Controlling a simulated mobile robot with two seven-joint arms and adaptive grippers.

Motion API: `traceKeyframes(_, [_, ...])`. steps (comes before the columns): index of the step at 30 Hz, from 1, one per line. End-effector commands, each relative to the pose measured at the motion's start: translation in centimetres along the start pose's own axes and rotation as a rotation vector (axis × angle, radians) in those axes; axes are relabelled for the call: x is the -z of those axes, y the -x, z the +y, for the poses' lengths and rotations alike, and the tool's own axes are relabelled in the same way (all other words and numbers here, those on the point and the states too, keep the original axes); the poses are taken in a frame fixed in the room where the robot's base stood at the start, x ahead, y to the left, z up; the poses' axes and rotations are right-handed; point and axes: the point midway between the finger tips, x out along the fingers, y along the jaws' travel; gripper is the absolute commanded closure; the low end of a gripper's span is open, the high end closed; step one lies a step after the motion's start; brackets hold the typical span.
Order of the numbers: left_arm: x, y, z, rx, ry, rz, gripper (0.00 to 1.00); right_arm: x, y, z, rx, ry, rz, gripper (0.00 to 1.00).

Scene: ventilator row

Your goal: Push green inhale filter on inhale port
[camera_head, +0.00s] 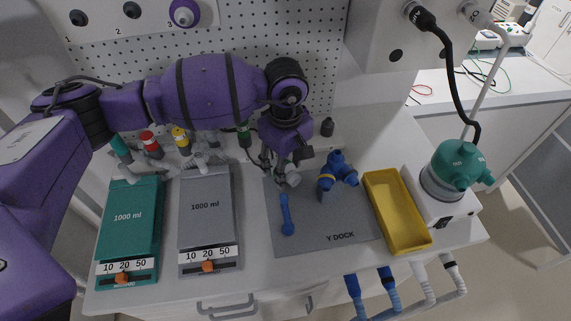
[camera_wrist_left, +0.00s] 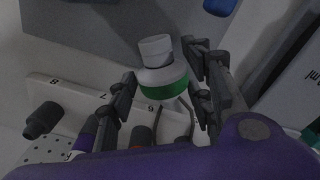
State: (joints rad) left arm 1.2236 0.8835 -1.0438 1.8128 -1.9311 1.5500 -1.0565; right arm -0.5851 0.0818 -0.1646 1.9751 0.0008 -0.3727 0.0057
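The filter, white with a green band (camera_wrist_left: 163,82), sits between the fingers of my left gripper (camera_wrist_left: 163,88) in the left wrist view. Both fingers lie close against its sides, and its white spout points away from the camera. In the head view my left gripper (camera_head: 287,162) points down over the back edge of the grey Y DOCK mat (camera_head: 335,222), with the white end of the filter (camera_head: 292,178) showing below it. My right gripper is not in view.
A blue Y piece (camera_head: 338,172) and a blue stick (camera_head: 286,215) are on the mat. A yellow tray (camera_head: 399,214) and a teal-topped humidifier (camera_head: 460,165) stand to the right. Two 1000 ml bags (camera_head: 130,230) lie left. A black hose (camera_head: 452,75) hangs from the box.

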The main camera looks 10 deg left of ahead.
Motion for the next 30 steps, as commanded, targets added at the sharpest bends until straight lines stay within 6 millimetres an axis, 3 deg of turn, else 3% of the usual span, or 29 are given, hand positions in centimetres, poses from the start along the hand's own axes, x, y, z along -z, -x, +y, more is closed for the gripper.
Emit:
traceKeyframes(10, [0.0, 0.1, 0.0, 0.000, 0.000, 0.000, 0.44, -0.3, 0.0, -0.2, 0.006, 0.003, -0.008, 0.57])
traceKeyframes(14, [0.1, 1.1, 0.1, -0.003, -0.001, 0.001, 0.44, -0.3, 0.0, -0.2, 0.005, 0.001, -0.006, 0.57])
traceKeyframes(24, [0.1, 8.0, 0.1, -0.003, -0.001, 0.003, 0.44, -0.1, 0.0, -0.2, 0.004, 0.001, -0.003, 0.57])
traceKeyframes(30, [0.0, 11.0, 0.1, -0.001, 0.000, 0.001, 0.44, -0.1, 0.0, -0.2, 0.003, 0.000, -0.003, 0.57])
